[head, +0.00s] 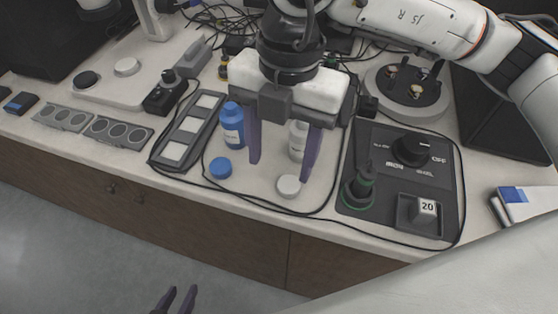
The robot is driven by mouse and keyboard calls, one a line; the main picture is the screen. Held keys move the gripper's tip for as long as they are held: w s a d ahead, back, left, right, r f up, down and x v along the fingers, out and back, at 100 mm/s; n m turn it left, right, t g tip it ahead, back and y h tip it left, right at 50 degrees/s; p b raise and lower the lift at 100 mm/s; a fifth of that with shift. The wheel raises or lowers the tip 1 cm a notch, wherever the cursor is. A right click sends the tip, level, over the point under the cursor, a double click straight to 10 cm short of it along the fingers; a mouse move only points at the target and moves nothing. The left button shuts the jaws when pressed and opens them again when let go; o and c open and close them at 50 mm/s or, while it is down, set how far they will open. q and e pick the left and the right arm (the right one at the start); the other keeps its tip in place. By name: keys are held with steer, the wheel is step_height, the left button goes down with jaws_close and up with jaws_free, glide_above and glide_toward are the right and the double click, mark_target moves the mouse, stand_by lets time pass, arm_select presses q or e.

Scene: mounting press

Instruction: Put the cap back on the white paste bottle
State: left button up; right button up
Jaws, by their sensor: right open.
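The white paste bottle (297,141) stands on the bench, partly hidden behind my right gripper. A white cap (288,186) lies on the bench in front of it, apart from the bottle. My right gripper (281,172) points down, open and empty, its two purple fingers spread. Its fingers show left and right of the bottle in the picture; I cannot tell whether they are level with it in depth. The bottle's top is hidden by the gripper. My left gripper (179,290) shows only its fingertips at the bottom edge, apart and empty, over the floor.
A blue bottle (232,127) and blue cap (221,168) are at the left. A tray with white squares (188,131) lies further left. A black control panel (403,180) is at the right. A black cable (262,204) loops along the bench front.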

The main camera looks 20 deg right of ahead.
steer(key=shift+w+d+r+m+t+h, duration=0.15)
steer(key=shift+w+d+r+t+h, duration=0.1)
steer(key=shift+w+d, duration=0.2)
steer(key=shift+w+d+r+m+t+h, duration=0.15)
steer(key=shift+w+d+r+h, duration=0.15)
steer(key=shift+d, duration=0.2)
steer(key=shift+f, duration=0.1)
glide_above(289, 183)
steer(key=shift+a+f, duration=0.1)
steer(key=shift+f, duration=2.5)
steer(key=shift+f+p, duration=0.6)
steer(key=shift+f, duration=2)
steer(key=shift+c, duration=0.5)
